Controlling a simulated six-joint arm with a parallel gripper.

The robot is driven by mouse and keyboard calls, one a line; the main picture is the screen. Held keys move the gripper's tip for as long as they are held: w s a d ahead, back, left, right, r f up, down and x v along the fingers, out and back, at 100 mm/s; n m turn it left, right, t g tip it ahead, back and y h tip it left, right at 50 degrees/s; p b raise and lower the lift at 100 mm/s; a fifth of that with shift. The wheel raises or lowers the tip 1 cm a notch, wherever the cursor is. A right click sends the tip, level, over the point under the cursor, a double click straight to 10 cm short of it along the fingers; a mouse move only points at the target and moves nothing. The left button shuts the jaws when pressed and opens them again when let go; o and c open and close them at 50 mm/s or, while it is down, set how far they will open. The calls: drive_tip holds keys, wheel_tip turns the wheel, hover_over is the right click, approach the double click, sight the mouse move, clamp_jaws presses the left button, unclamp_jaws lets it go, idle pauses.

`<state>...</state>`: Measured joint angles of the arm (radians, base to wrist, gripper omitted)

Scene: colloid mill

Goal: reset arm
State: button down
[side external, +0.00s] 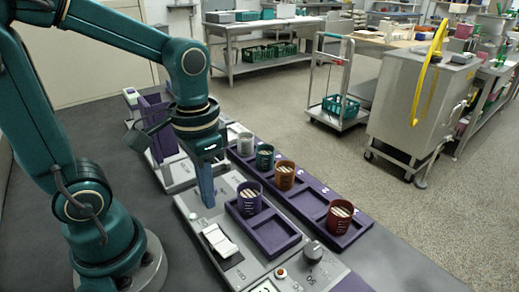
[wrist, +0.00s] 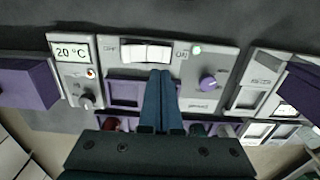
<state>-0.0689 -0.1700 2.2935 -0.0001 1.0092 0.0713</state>
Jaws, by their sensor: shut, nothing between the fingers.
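My gripper (side external: 207,200) points down over the grey control panel (side external: 190,208), with its blue fingers together and nothing between them. In the wrist view the closed fingers (wrist: 160,74) reach up the middle, with their tips just below the white rocker switch (wrist: 145,52). The switch (side external: 220,240) lies in front of the fingers in the side view. A lit green lamp (wrist: 197,49) and a purple knob (wrist: 208,82) are right of the fingers in the wrist view. I cannot tell whether the fingertips touch the panel.
A purple cup (side external: 249,200) stands in a purple tray (side external: 290,246) beside my gripper. A longer rack (side external: 315,205) behind holds white, teal, orange and red cups. A display (wrist: 70,51) reads about 20 °C. Purple blocks stand at the left.

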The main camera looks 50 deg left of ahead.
drive_tip(key=shift+s+d+r+t, duration=0.15)
drive_tip(key=shift+d+r+t, duration=0.05)
drive_tip(key=shift+r+t, duration=0.7)
drive_tip(key=shift+s+d+r+t, duration=0.1)
drive_tip(key=shift+d+r+t, duration=0.1)
drive_tip(key=shift+r+t, duration=0.65)
drive_tip(key=shift+s+d+r+t, duration=0.2)
drive_tip(key=shift+r+t, duration=0.55)
drive_tip(key=shift+t, duration=0.3)
